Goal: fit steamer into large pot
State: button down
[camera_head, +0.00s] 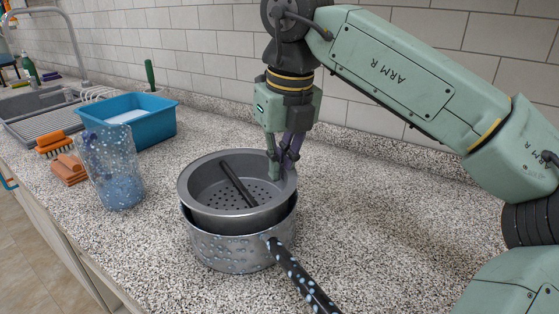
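The steamer (205,187) is a grey round pan with a perforated bottom and a black bar-like handle lying across its inside. It sits partly inside the large pot (232,255), with its rim standing above the pot's rim and a dark gap showing at the front. The pot is silver with light blue speckles and a long dark speckled handle pointing to the lower right. My gripper (283,168) points down at the steamer's right back rim. Its fingers are on either side of the rim and appear closed on it. The steamer's lower part is hidden inside the pot.
A speckled clear pitcher (112,170) stands left of the pot, beside orange brushes or sponges (69,169). A blue tub (149,125) and a sink (35,103) are farther back left. The tiled wall (200,65) runs behind. The counter right of the pot is clear.

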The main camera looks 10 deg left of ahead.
jog(key=c, duration=1.7)
grip_release()
jog(key=shift+f, duration=0.1)
jog(key=o, duration=0.4)
notch_tip(320, 180, up, 7)
jog(key=p, duration=0.6)
